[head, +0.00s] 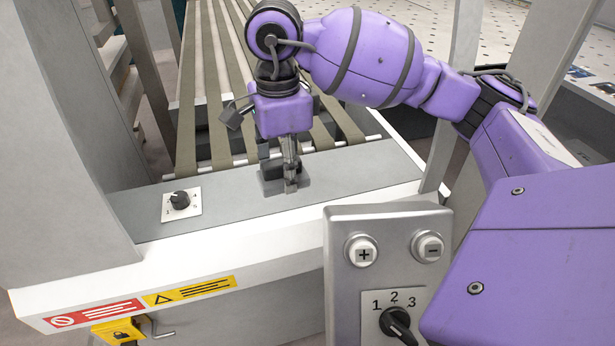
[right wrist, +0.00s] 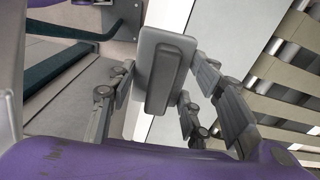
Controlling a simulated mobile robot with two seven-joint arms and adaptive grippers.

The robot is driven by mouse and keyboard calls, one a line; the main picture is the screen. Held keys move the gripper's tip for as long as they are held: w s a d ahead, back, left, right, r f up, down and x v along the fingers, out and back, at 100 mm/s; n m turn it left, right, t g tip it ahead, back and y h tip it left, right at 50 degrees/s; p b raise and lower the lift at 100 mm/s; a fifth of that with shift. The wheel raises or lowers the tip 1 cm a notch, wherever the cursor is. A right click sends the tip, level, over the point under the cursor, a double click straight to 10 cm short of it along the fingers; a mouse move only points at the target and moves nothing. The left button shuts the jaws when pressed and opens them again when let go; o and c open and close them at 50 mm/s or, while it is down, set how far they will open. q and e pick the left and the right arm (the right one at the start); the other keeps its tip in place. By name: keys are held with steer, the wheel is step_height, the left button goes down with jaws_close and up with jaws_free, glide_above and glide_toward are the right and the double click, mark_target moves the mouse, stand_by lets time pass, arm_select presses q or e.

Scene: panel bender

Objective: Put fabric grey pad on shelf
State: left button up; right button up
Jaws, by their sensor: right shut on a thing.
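The grey pad (right wrist: 158,62) is a rounded plate with a raised bar on it, seen between the fingers of my right gripper in the right wrist view. In the head view the pad (head: 272,180) shows as a small grey block at the grey ledge of the machine. My right gripper (head: 290,180) points down and is shut on the pad. I cannot tell whether the pad touches the ledge or is just above it. My left gripper is not in view. I cannot tell which surface is the shelf.
The grey ledge (head: 350,172) is clear to the right of the pad. A rotary knob (head: 181,201) sits on its left part. Slatted belts (head: 217,90) run behind it. A control box (head: 385,285) with plus and minus buttons stands in front. A grey post (head: 60,120) rises at left.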

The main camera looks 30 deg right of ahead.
steer(key=shift+w+d+m, duration=0.1)
steer(key=shift+d+m, duration=0.05)
steer(key=shift+m, duration=0.15)
steer(key=shift+w+d, duration=0.2)
steer(key=shift+d, duration=0.1)
steer(key=w+d+f, duration=0.4)
steer(key=d, duration=0.3)
steer(key=p, duration=0.1)
glide_above(314, 184)
steer(key=f, duration=0.4)
steer(key=shift+s+a+f, duration=0.2)
steer(key=shift+s+a, duration=0.1)
steer(key=shift+a, duration=0.1)
steer(key=shift+w+d+f, duration=0.15)
steer(key=shift+d+f, duration=0.15)
steer(key=shift+f, duration=0.1)
steer(key=f, duration=0.3)
steer(key=shift+w+d+f, duration=0.2)
steer(key=shift+f, duration=0.05)
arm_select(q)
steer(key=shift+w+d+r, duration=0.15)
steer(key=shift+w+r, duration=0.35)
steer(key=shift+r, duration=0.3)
arm_select(e)
steer(key=shift+f, duration=0.1)
